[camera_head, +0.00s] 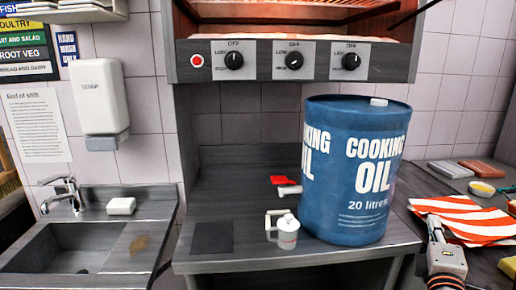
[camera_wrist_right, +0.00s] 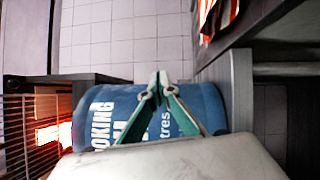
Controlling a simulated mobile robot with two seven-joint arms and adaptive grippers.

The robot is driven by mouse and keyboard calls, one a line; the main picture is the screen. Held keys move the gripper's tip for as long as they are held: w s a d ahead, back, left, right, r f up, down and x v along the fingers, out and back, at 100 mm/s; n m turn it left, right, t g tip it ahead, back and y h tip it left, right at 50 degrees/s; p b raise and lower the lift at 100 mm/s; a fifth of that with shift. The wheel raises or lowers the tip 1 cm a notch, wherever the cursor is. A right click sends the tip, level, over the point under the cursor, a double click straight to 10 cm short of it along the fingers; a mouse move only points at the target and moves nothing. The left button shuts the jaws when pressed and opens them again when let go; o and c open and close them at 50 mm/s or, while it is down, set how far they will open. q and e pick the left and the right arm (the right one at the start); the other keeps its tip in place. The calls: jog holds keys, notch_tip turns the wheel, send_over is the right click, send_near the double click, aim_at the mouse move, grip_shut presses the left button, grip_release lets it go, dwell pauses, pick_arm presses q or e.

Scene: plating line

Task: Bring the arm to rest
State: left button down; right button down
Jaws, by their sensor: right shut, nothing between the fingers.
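My right gripper (camera_head: 434,226) is at the right of the head view, in front of a red-and-white striped cloth (camera_head: 485,230). In the right wrist view its two green fingers meet at the tips (camera_wrist_right: 158,78), shut with nothing between them. A blue cooking oil drum (camera_head: 345,165) stands upright on the middle counter, left of the gripper and apart from it in the head view. The drum also shows behind the fingers in the wrist view (camera_wrist_right: 205,100). My left gripper is in neither view.
A dark mat (camera_head: 212,237) lies to the left. A sink (camera_head: 70,250) is at far left. A heater with knobs (camera_head: 293,61) hangs above. A yellow-filled bowl (camera_head: 482,188) is at right.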

jog(key=s+a+f+m+g+y, duration=0.1)
jog(key=s+a+f+m+g, duration=0.15)
jog(key=s+f, duration=0.6)
jog(key=s+a+f+m+g+y, duration=0.2)
jog(key=s+f+g, duration=0.2)
jog(key=s+f, duration=0.5)
jog(key=s+a+f+m+g+y, duration=0.1)
jog(key=s+a+f+m+g, duration=0.2)
jog(key=s+f, duration=0.6)
jog(key=w+a+f+m+t+y, duration=0.2)
jog(key=a+f+y, duration=0.5)
jog(key=a+f, duration=0.7)
jog(key=shift+w+a+f+t, duration=0.45)
jog(key=shift+w+a, duration=0.15)
jog(key=shift+w, duration=0.4)
